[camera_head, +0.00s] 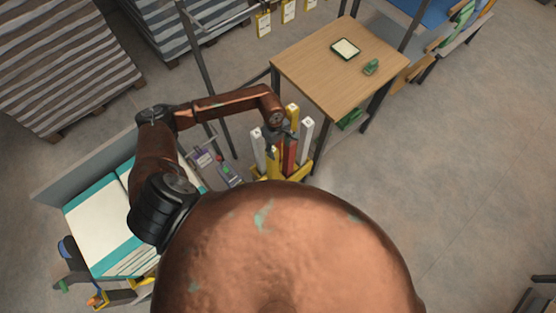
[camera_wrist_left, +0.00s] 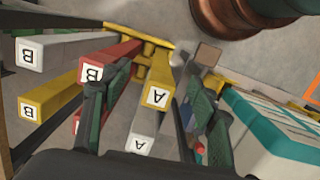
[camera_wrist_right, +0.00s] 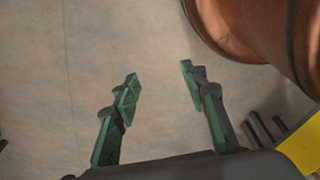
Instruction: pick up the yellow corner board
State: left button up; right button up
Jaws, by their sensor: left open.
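A yellow corner board labelled A (camera_wrist_left: 157,88) stands in a yellow rack (camera_wrist_left: 140,37) among white and red boards. In the left wrist view it lies between the spread fingers of my open left gripper (camera_wrist_left: 158,79), with no clear contact. A second yellow board (camera_wrist_left: 50,97) stands farther left there. Two yellow boards also show in the head view, one at the back (camera_head: 293,113) and one at the front (camera_head: 273,164). My left gripper is over the rack there, partly hidden by its arm. My right gripper (camera_wrist_right: 160,82) is open and empty above bare floor.
White boards (camera_head: 306,133) and red boards (camera_wrist_left: 118,59) crowd the rack. A wooden table (camera_head: 315,65) with a tablet and a green object stands behind it. A teal and white surface (camera_head: 95,226) is at left.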

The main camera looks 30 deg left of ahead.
pick_arm(q)
jog(key=a, duration=0.2)
jog(key=a+y, duration=0.1)
jog(key=shift+w+a+f+m, duration=0.15)
jog(key=shift+w+f+m, duration=0.05)
jog(key=shift+w+m, duration=0.15)
jog(key=shift+s+f+p, duration=0.1)
jog(key=shift+f+p, duration=0.2)
jog(key=shift+f, duration=0.9)
notch_tip(320, 180, down, 5)
jog(key=shift+a+r+p, duration=0.15)
jog(key=shift+p, duration=0.75)
jog(key=shift+c, duration=1.3)
jog(key=c, duration=1.1)
grip_shut()
pick_arm(e)
jog(key=s, duration=0.1)
jog(key=s+r, duration=0.2)
jog(key=shift+s+d, duration=0.1)
jog(key=shift+d, duration=0.15)
